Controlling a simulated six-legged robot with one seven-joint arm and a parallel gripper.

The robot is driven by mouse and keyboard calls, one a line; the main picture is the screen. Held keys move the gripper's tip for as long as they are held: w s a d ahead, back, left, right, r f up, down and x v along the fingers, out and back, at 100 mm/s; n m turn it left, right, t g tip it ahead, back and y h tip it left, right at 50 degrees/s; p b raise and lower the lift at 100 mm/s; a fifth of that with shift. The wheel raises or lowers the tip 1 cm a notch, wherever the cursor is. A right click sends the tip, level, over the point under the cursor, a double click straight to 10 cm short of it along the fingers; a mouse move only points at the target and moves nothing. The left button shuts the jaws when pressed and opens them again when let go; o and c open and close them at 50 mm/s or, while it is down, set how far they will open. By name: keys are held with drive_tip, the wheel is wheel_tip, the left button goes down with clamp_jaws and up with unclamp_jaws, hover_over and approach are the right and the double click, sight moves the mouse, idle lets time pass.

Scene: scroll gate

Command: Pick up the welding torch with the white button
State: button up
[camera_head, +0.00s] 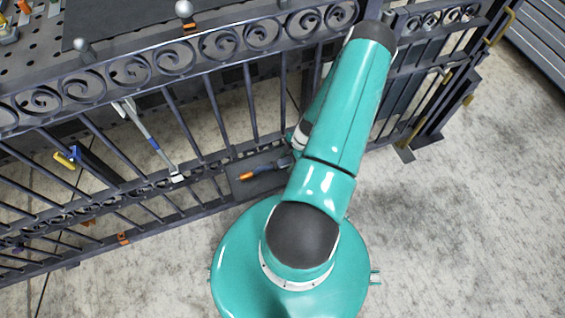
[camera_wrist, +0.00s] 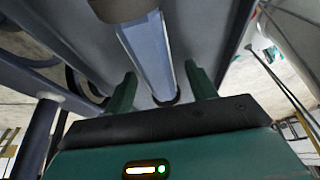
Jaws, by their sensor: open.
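A torch-like tool (camera_head: 265,172) with an orange tip and a dark body lies on a dark plate low behind the gate in the head view, partly covered by my arm. No white button can be made out on it. In the wrist view my gripper (camera_wrist: 161,87) is open, its two green fingers apart. A blue-grey faceted bar (camera_wrist: 149,55) runs lengthwise between and beyond the fingers; I cannot tell whether it belongs to a torch. My gripper is hidden behind my arm in the head view.
The dark scroll gate (camera_head: 176,105) crosses the head view. A grey clamp (camera_head: 150,140) and a blue-and-yellow clamp (camera_head: 87,163) are on its bars. A perforated table (camera_head: 38,62) stands top left. Bare concrete floor (camera_head: 470,230) is clear on the right.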

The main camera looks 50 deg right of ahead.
sight(285, 160)
drive_tip(key=shift+c, duration=0.3)
drive_tip(key=c, duration=1.1)
drive_tip(key=shift+d+r, duration=0.1)
drive_tip(key=shift+r, duration=0.35)
wheel_tip(285, 160, up, 3)
drive_tip(key=shift+f, duration=0.15)
drive_tip(key=s+a+r, duration=0.1)
drive_tip(key=a+r, duration=0.2)
drive_tip(key=a, duration=0.1)
drive_tip(key=s+a+r, duration=0.1)
drive_tip(key=a+r, duration=0.2)
drive_tip(key=a, duration=0.2)
drive_tip(key=a+r, duration=0.3)
drive_tip(key=a, duration=0.2)
drive_tip(key=shift+s+r, duration=0.4)
